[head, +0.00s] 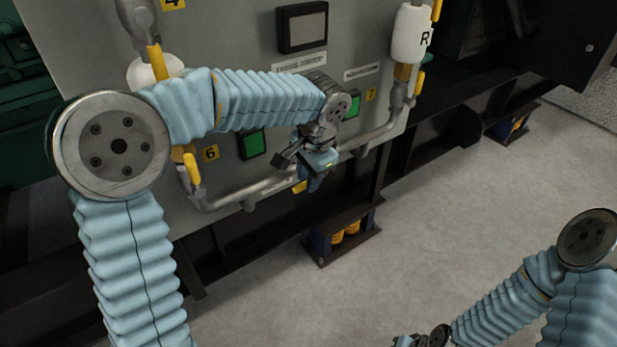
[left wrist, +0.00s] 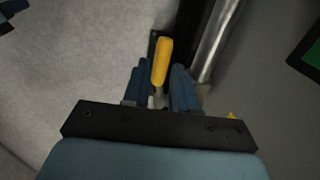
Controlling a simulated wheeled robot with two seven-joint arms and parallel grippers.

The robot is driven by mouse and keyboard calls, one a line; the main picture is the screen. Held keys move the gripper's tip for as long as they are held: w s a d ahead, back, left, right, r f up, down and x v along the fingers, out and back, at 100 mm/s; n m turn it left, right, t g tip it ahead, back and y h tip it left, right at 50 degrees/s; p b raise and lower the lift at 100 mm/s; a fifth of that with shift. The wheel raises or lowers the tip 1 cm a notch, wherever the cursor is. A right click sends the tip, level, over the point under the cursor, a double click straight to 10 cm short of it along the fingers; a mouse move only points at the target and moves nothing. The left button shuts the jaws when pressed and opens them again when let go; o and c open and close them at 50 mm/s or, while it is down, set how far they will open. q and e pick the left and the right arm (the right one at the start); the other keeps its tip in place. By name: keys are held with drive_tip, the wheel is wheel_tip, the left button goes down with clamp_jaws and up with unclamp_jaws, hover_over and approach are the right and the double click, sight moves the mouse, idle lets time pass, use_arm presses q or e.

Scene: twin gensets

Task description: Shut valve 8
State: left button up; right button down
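A yellow valve lever (head: 299,187) sits on the low grey pipe, beside my left gripper (head: 314,180). No number 8 label is readable, so I cannot confirm its number. In the left wrist view the yellow lever (left wrist: 161,60) points away between the two blue fingers of my left gripper (left wrist: 160,78). The fingers are open, with a gap on both sides of the lever. The lever's base is partly hidden by the gripper. Of my right gripper (head: 408,341), only a small part shows at the bottom edge of the head view; its fingers are not clear.
The grey pipe (head: 237,195) runs along the panel's bottom. A black-and-yellow mount (head: 343,238) stands below. The floor (head: 450,215) to the right is clear.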

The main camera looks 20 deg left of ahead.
use_arm(q)
drive_tip(key=shift+f, duration=0.15)
clamp_jaws()
drive_tip(key=shift+f+b, duration=0.25)
drive_tip(key=shift+b, duration=0.4)
drive_tip(key=f+t+b, duration=0.1)
drive_tip(key=b, duration=0.1)
drive_tip(key=t+h+b, duration=0.1)
drive_tip(key=b, duration=0.2)
drive_tip(key=shift+s+a+f+h, duration=0.15)
drive_tip(key=shift+a+f+h, duration=0.05)
drive_tip(key=shift+f+h, duration=0.15)
drive_tip(key=t+h+b, duration=0.1)
drive_tip(key=b, duration=0.2)
drive_tip(key=f+t+h+b, duration=0.1)
drive_tip(key=b, duration=0.2)
drive_tip(key=shift+f+n+t+b, duration=0.1)
drive_tip(key=shift+n+t+b, duration=0.2)
drive_tip(key=shift+t+b, duration=0.1)
drive_tip(key=shift+d+t+h+b, duration=0.1)
drive_tip(key=shift+t+h+b, duration=0.25)
drive_tip(key=shift+b, duration=0.45)
